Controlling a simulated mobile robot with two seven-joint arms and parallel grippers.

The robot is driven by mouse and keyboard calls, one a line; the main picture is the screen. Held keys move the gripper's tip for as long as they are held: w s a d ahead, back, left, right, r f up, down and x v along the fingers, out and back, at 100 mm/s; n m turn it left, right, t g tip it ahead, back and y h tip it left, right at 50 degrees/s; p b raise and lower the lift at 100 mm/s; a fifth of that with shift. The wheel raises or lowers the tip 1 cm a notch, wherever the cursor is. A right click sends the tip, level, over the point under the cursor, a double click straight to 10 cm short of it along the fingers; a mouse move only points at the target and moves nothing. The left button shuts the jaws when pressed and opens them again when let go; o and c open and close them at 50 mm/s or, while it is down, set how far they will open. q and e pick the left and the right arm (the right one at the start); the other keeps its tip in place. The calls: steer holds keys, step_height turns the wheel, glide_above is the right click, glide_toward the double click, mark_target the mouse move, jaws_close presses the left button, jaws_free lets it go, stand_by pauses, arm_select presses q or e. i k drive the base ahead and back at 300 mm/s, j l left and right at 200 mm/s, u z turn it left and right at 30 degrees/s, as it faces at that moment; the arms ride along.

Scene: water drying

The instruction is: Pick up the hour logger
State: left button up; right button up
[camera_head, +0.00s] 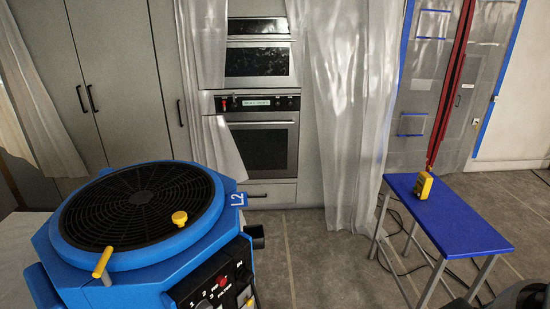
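A small yellow handheld device (424,185) with a dark face stands upright on the blue-topped table (450,222) at the right. It may be the hour logger, but no label on it can be read. A large blue machine (200,255) with a round black grille fills the lower left. A yellow knob (180,217) and a yellow handle (102,262) sit on its top. Its front panel (215,285) has a red button, dials and a small light-coloured part at the lower edge, cut off by the frame. Neither of my grippers can be made out.
Clear plastic sheets (350,120) hang before the cabinets and the oven (262,145). A red zip strip (455,85) runs down the taped sheet. Dark cables (400,265) lie by the table legs. Bare floor (320,265) lies between machine and table. A dark shape (525,296) fills the lower right corner.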

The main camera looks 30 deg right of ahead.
mark_target(424, 182)
steer(key=z, duration=2.05)
